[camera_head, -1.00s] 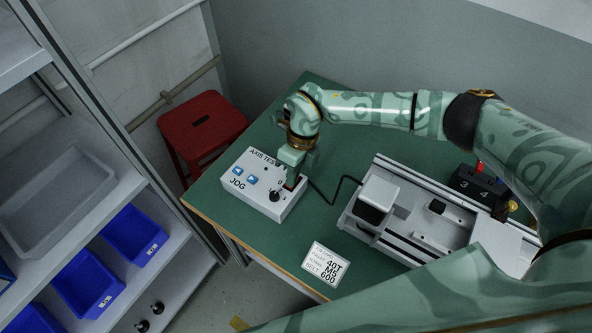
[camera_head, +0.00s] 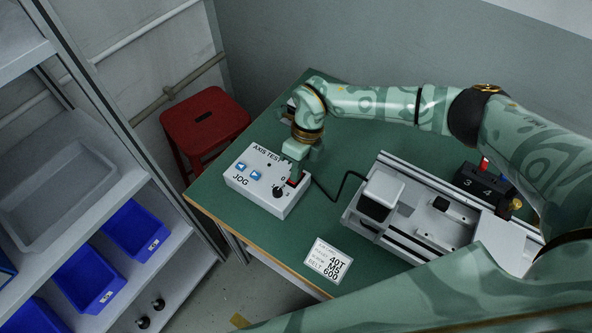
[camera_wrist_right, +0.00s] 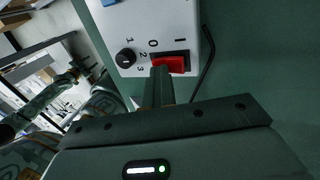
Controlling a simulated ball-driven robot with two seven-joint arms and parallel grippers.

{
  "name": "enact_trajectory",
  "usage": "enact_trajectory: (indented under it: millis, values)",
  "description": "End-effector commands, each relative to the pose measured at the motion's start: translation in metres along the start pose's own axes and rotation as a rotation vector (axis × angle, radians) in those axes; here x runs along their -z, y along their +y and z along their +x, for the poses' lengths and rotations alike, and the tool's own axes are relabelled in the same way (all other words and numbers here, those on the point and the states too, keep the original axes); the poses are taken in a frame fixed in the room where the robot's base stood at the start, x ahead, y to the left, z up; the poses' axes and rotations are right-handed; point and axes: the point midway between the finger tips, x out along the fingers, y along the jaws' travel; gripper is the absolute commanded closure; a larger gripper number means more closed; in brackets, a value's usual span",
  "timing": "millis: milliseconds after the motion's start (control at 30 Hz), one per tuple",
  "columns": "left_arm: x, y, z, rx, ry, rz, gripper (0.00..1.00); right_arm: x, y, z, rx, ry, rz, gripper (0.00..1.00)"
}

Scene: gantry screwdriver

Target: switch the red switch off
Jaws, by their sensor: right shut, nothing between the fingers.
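The red switch (camera_wrist_right: 172,65) sits in a dark frame on the white AXIS TEST box, with the marks 0 and I beside it. In the head view the red switch (camera_head: 291,183) shows only as a small bit of red under my fingers. My right gripper (camera_head: 294,176) points down at it from above. In the right wrist view my right gripper (camera_wrist_right: 160,72) is shut, empty, with its tips at the 0-side end of the switch. The tips hide part of the switch, and I cannot tell whether they touch it. My left gripper is out of view.
The AXIS TEST box (camera_head: 246,184) also has blue jog buttons (camera_head: 247,171) and a black knob (camera_wrist_right: 126,58) beside the switch. A cable runs to the grey gantry (camera_head: 424,228) at right. A label card (camera_head: 328,261) lies in front. Shelves stand left.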

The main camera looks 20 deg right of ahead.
Motion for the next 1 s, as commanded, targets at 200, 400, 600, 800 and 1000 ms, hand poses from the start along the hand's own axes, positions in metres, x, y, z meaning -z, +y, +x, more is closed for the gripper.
enact_trajectory:
  millis: [200, 400, 600, 800, 1000]
  values:
    - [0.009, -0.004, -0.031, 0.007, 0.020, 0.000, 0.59, 0.004, 0.006, -0.036, 0.015, -0.003, 0.006, 1.00]
    - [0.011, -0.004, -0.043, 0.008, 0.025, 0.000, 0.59, 0.002, 0.022, -0.080, 0.010, -0.008, 0.002, 1.00]
    - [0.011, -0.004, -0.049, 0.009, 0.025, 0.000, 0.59, 0.002, 0.035, -0.116, 0.007, -0.007, 0.004, 1.00]
    - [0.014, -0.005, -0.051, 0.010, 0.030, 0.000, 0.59, 0.002, 0.042, -0.134, 0.005, -0.006, 0.004, 1.00]
    - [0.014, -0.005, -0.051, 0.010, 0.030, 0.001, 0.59, 0.002, 0.043, -0.136, 0.004, -0.005, 0.004, 1.00]
